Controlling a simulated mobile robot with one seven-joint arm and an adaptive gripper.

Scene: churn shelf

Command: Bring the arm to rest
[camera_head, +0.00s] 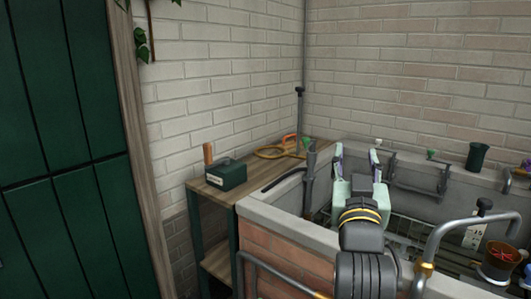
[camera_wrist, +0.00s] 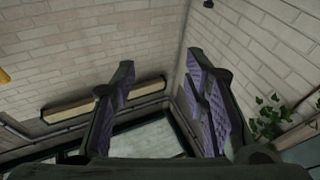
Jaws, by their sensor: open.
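My gripper (camera_head: 357,163) is raised in front of the stone trough in the head view, its fingers pointing up and away. In the wrist view my gripper (camera_wrist: 160,95) shows two spread fingers with purple ribbed pads and nothing between them. It is open and empty. My arm reaches up from the bottom of the head view and hides part of the trough behind it.
The trough (camera_head: 262,219) has metal rails (camera_head: 447,222) in front. A dark green cup (camera_head: 477,156) stands on its back rim; a brown pot (camera_head: 499,262) is at right.

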